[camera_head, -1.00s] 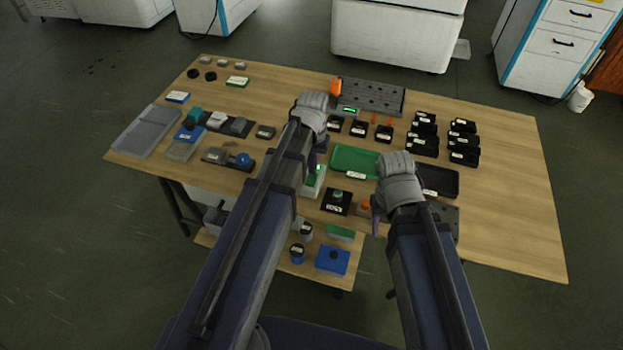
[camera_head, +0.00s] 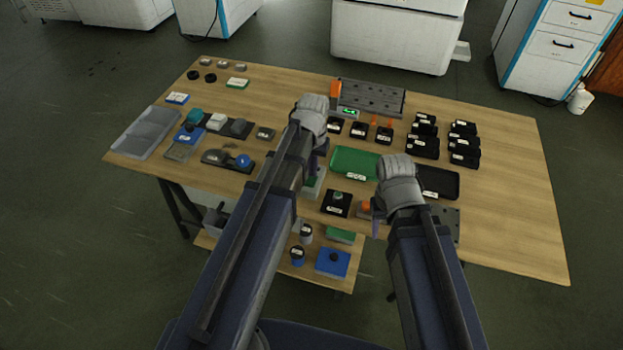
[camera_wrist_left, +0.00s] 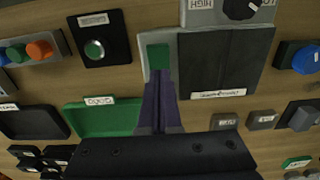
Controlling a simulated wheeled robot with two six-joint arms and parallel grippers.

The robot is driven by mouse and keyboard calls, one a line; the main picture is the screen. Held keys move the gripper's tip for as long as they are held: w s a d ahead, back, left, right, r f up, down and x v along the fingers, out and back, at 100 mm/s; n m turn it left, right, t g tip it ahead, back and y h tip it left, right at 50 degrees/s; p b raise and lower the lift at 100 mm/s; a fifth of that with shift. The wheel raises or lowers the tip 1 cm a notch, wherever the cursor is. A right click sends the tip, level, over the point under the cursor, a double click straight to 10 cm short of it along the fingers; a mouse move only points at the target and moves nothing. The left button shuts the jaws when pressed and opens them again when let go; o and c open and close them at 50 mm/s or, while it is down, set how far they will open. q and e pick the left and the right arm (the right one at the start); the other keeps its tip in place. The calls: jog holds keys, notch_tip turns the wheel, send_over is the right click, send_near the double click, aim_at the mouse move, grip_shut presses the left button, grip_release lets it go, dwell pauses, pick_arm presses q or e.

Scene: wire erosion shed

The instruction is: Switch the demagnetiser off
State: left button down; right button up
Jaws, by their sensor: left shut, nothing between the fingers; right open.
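The demagnetiser appears to be the pale grey unit with a dark ribbed top in the left wrist view (camera_wrist_left: 215,92); its label is too small to read surely. A green rocker switch (camera_wrist_left: 158,56) sits at its left end and looks dull. My left gripper (camera_wrist_left: 158,76) is shut and empty, its purple fingertips at the switch's near edge; I cannot tell whether they press it. In the head view the unit (camera_head: 313,187) is mostly hidden behind my left gripper (camera_head: 320,149) and arm. My right gripper (camera_head: 376,220) is open and empty near the table's front edge.
A black box with a green button (camera_head: 337,203), a green tray (camera_head: 353,162) and a black tray (camera_head: 440,182) lie to the right. A grey unit with a dial (camera_wrist_left: 228,12) adjoins the switch unit. Bare wood lies at the table's right (camera_head: 515,200).

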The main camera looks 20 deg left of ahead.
pick_arm(q)
notch_tip(320, 180, up, 7)
jog(key=p, duration=0.6)
jog(key=shift+f, duration=0.2)
jog(key=s+d+m+y, duration=0.1)
jog(key=s+d+m, duration=0.2)
jog(key=s+d, duration=0.7)
jog(key=s, duration=0.4)
jog(key=shift+s+d, duration=0.2)
